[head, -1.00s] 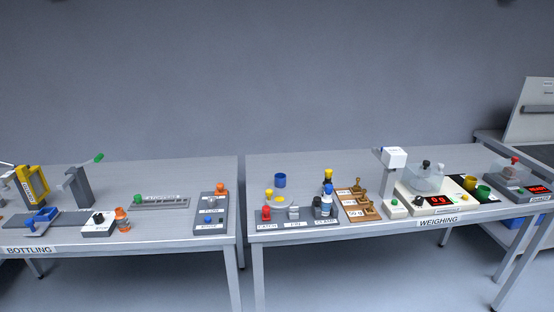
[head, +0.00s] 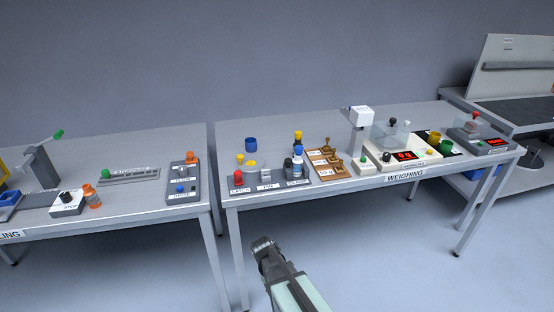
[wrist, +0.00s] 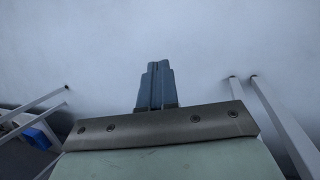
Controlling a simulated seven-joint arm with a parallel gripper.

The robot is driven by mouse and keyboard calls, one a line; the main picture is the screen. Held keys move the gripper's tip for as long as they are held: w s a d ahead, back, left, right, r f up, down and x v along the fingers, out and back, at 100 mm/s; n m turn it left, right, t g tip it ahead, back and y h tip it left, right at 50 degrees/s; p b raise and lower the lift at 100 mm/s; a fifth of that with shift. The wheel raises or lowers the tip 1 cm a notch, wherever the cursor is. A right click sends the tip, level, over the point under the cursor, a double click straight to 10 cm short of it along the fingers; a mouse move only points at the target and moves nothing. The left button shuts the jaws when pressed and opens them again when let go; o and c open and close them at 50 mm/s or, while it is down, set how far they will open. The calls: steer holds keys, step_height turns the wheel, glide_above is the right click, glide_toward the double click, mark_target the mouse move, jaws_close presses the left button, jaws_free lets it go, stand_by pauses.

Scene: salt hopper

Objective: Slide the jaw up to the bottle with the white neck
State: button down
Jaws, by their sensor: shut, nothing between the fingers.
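On the weighing table, a small fixture block (head: 268,186) carries labels that look like CATCH, PIN and CLAMP. At its CLAMP end stands a small bottle with a blue top and a white part below it (head: 298,160). A dark grey piece (head: 288,165) stands close to its left; whether this is the jaw, and whether it touches the bottle, is too small to tell. My gripper shows in the wrist view (wrist: 157,84), shut and empty, over bare floor. In the head view my arm's end is low in front of the table, well apart from the fixture.
A red knob (head: 238,177) sits at the fixture's left end. A dark bottle with a yellow top (head: 298,139) and a blue cup (head: 251,144) stand behind. The table's front edge lies between my arm and the fixture.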

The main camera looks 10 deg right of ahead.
steer(key=w+a+r+m+t+h, duration=0.1)
steer(key=w+a+r+t, duration=0.1)
steer(key=w+r, duration=1)
steer(key=w+a+r+m+t+h, duration=0.15)
steer(key=w+r, duration=0.45)
steer(key=r, duration=1.1)
steer(key=w+a+r+m+t+h, duration=0.1)
steer(key=w+r+t, duration=0.2)
steer(key=w+r, duration=0.9)
glide_toward(284, 165)
steer(key=w+a+f, duration=0.1)
steer(key=w+f, duration=0.1)
steer(key=shift+a+f, duration=0.35)
steer(key=d, duration=0.3)
steer(key=shift+s+f, duration=0.25)
steer(key=shift+f, duration=0.05)
steer(key=shift+s+d, duration=0.1)
steer(key=shift+d, duration=0.55)
